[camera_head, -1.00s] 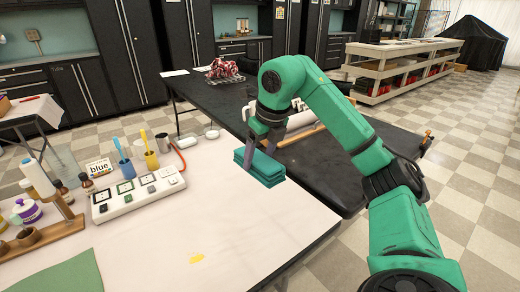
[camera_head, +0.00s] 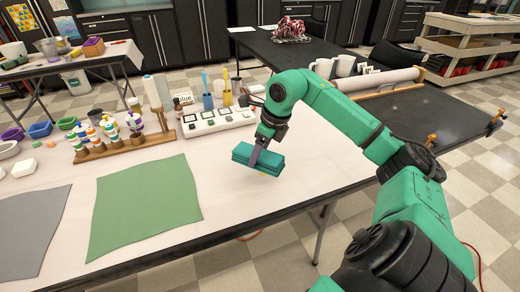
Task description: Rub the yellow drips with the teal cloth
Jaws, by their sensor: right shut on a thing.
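The teal cloth (camera_head: 270,163) is a folded, block-like pad near the right end of the pale table (camera_head: 228,185). My right gripper (camera_head: 254,158) comes down on it from above, shut on it. The yellow drips (camera_head: 263,174) show only as a small bit of yellow at the cloth's lower edge; the rest is hidden behind or under the cloth. I cannot tell whether the cloth touches the table. My left gripper is not in view.
A green mat (camera_head: 145,208) and a grey mat (camera_head: 30,232) lie to the left. Behind stand a white panel box (camera_head: 218,122) and a wooden rack of bottles (camera_head: 122,145). The black table (camera_head: 440,120) behind holds mugs and a roll. The table's front edge is close.

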